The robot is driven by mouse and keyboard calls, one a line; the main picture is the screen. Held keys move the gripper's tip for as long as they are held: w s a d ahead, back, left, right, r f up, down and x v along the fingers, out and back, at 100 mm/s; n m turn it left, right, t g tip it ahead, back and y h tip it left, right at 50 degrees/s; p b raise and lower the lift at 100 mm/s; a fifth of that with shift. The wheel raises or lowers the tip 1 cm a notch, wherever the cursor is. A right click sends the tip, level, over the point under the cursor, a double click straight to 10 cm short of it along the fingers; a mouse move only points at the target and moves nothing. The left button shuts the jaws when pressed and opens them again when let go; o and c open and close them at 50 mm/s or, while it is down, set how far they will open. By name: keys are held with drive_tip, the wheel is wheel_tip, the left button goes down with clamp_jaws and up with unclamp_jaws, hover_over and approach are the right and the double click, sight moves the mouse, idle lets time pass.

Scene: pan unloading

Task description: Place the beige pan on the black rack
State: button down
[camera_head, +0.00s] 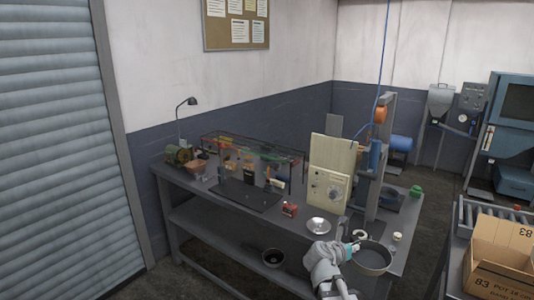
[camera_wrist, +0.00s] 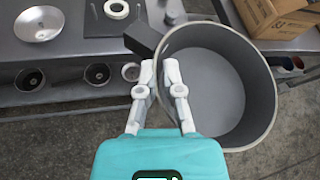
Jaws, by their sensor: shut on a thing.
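The pan (camera_head: 372,262) is round, deep and empty, with a greyish inside and a pale rim. It is at the front right of the workbench in the head view and fills the right of the wrist view (camera_wrist: 225,85). My gripper (camera_head: 352,248) is shut on the pan at its dark handle (camera_wrist: 143,40) side; the fingertips (camera_wrist: 160,65) hide part of the grip. The pan appears to be held above floor and bench level, tilted towards the wrist camera. A dark-framed rack-like structure (camera_head: 297,178) stands on the bench to the left; I cannot tell whether it is the black rack.
A metal bowl (camera_head: 318,226) and a red box (camera_head: 289,209) sit on the workbench (camera_head: 265,222). A beige panel box (camera_head: 328,187) and a tall post (camera_head: 383,150) stand behind the pan. A cardboard box (camera_head: 500,258) is at right. A dark mat (camera_head: 245,196) lies at left.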

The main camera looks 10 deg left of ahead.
drive_tip(key=shift+s+a, duration=0.1)
drive_tip(key=shift+a, duration=0.1)
idle(0.3)
drive_tip(key=shift+a, duration=0.2)
